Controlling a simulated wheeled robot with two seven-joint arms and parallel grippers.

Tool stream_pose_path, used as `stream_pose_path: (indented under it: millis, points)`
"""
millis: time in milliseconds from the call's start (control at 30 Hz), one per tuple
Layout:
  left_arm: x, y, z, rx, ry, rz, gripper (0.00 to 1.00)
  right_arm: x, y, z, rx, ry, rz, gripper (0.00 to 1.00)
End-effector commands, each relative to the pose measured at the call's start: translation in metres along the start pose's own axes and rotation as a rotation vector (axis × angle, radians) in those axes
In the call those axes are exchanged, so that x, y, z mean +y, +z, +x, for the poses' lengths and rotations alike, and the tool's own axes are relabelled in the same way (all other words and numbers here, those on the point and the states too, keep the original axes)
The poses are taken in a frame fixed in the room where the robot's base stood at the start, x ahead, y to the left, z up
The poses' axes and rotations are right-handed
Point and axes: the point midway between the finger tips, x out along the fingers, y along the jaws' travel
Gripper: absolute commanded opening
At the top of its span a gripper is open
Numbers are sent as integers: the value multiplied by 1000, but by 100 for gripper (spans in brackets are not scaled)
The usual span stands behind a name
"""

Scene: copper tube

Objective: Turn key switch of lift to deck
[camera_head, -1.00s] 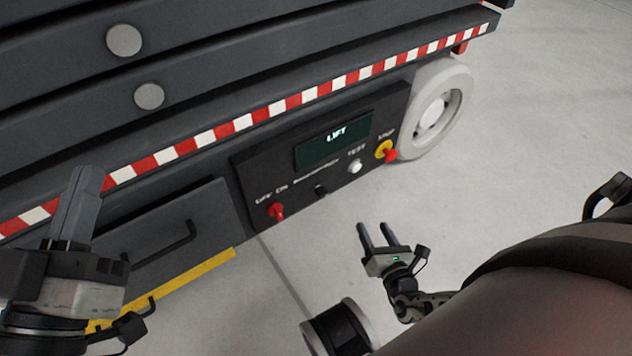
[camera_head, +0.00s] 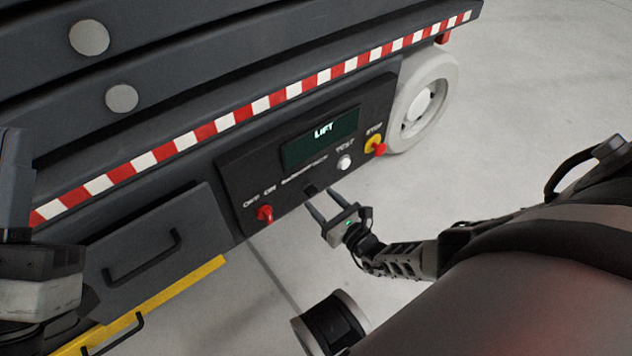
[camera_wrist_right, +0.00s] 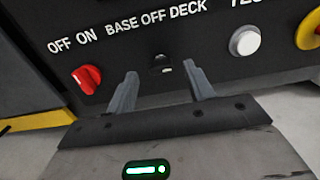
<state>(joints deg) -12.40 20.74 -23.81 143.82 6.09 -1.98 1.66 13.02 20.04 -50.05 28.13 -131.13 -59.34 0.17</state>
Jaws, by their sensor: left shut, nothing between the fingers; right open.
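My left gripper (camera_head: 15,165) is shut and empty at the left edge, partly cut off by the frame.
A red OFF/ON switch (camera_head: 265,213) is left of the key switch. A white TEST button (camera_head: 344,162) and a yellow-red STOP button (camera_head: 375,145) are to the right. The display (camera_head: 320,138) reads LIFT. A drawer handle (camera_head: 142,257) protrudes at left.

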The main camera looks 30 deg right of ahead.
Motion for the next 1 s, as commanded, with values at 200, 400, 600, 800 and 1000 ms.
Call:
stream_pose_path:
  millis: [200, 400, 600, 800, 1000]
  points:
    - [5, -13, 1, 101, 38, 98, 0, 0, -1, 28, 0, -1, -1, 53]
    - [6, -18, 2, 129, 47, 124, 0, 0, 0, 33, 1, -1, 0, 53]
    - [6, -19, 2, 129, 47, 123, 0, 0, 0, 33, 1, -1, 0, 50]
    - [6, -19, 2, 129, 46, 122, 0, 0, 0, 33, 1, -1, 0, 8]
    - [6, -19, 2, 129, 46, 122, 0, 0, 0, 33, 1, -1, 11, 8]
